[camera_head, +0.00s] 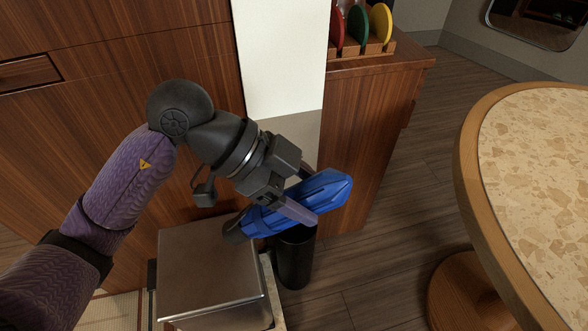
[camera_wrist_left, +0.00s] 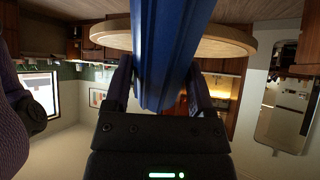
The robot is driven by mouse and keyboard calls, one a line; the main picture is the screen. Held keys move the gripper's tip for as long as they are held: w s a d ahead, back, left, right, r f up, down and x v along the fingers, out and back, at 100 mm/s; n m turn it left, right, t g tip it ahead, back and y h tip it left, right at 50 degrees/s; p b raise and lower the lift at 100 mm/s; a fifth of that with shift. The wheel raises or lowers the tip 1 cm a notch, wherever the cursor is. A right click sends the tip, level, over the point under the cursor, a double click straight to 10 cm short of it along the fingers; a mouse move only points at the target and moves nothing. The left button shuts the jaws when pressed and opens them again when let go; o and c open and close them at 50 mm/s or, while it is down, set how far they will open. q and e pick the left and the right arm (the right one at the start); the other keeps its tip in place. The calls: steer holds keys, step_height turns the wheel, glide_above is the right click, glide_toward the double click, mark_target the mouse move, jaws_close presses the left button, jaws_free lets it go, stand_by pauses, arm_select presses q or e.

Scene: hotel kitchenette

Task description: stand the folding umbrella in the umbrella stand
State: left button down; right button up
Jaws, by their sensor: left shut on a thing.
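The blue folding umbrella (camera_head: 328,188) has a dark handle end at its lower left. My left gripper (camera_head: 309,197) is shut on it and holds it tilted, close to lying flat. In the left wrist view, the umbrella (camera_wrist_left: 160,60) runs between the two fingers of my left gripper (camera_wrist_left: 163,85). The dark cylindrical umbrella stand (camera_head: 294,262) is on the floor below the umbrella. The umbrella and gripper hide part of its rim. The umbrella appears above the stand, not inside it. My right gripper is not in view.
A metal box-shaped bin (camera_head: 207,262) stands just left of the stand. Wooden cabinets (camera_head: 360,140) rise behind. A round table (camera_head: 465,165) is at the right. A rack with coloured plates (camera_head: 362,48) sits on the counter. Wooden floor (camera_head: 395,235) is clear between stand and table.

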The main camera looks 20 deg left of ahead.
arm_select(q)
steer(key=w+a+f+n+t+y+b, duration=0.2)
steer(key=w+a+f+n+t+y, duration=0.2)
steer(key=w+a+f+n+t, duration=0.7)
steer(key=w+d+f+n+t+y+b, duration=0.1)
steer(key=w+d+f+t+b, duration=0.1)
steer(key=f+b, duration=0.3)
steer(key=w+d+f+n+t+y+b, duration=0.1)
steer(key=w+f+b, duration=0.3)
steer(key=f, duration=0.7)
steer(key=shift+w+d+f+n+t+b, duration=0.35)
steer(key=shift+t+b, duration=0.25)
steer(key=shift+t, duration=0.3)
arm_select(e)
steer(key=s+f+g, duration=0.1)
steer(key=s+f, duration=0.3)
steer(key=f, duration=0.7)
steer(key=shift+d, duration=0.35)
arm_select(q)
steer(key=shift+s, duration=0.1)
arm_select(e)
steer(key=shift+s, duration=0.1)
arm_select(q)
jaws_free()
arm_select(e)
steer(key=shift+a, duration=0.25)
